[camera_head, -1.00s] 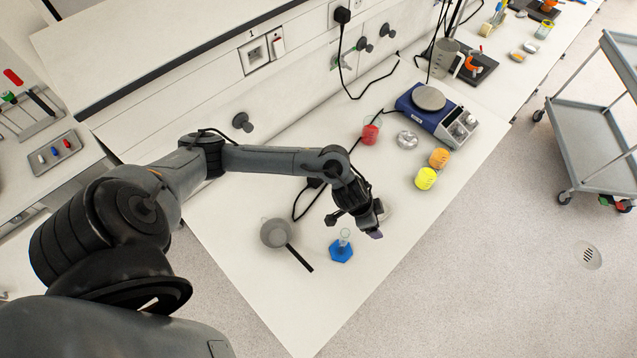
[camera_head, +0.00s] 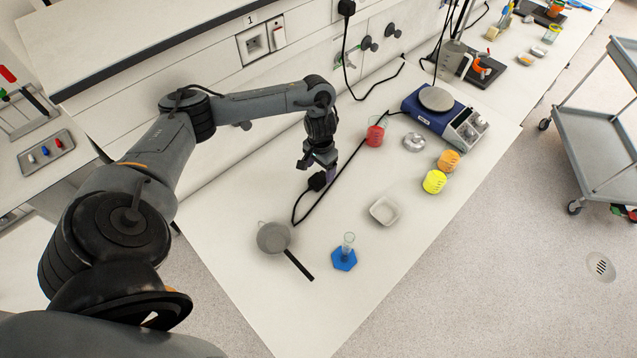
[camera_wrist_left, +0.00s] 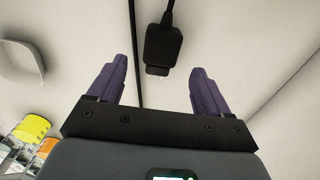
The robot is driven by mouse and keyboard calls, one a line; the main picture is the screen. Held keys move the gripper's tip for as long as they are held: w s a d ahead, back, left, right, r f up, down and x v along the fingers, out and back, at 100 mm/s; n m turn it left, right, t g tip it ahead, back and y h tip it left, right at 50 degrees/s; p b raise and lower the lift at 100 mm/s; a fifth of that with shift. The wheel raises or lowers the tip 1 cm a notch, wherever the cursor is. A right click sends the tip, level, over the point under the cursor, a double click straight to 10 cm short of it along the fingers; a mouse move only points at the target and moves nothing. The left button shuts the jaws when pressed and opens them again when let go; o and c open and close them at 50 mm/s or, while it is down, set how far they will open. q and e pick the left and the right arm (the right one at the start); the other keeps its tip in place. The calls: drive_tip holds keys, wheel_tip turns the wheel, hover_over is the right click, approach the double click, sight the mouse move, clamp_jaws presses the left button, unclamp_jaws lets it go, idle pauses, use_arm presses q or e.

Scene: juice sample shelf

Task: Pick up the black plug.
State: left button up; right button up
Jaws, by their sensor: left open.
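The black plug (camera_head: 317,181) lies on the white bench at the end of a black cable, partly covered by my left gripper in the head view. In the left wrist view the black plug (camera_wrist_left: 162,48) shows ahead, between the lines of the two purple fingers and closer to the right one, with its prongs toward me. My left gripper (camera_head: 320,170) hangs just above the plug; in the left wrist view the gripper (camera_wrist_left: 160,67) is open and empty. I cannot tell the exact gap. My right gripper is not in view.
The black cable (camera_head: 345,169) runs to a blue hotplate (camera_head: 437,112). Red (camera_head: 375,135), orange (camera_head: 448,160) and yellow (camera_head: 434,182) containers stand right. Another plug (camera_head: 346,8) is in the wall.

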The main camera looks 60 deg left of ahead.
sight(318, 178)
use_arm(q)
drive_tip(key=f, duration=0.4)
drive_tip(key=shift+s+d+f, duration=0.1)
drive_tip(key=shift+s+d, duration=0.05)
drive_tip(key=shift+s, duration=0.2)
drive_tip(key=shift+f, duration=0.6)
drive_tip(key=c, duration=1.2)
drive_tip(key=shift+r, duration=0.1)
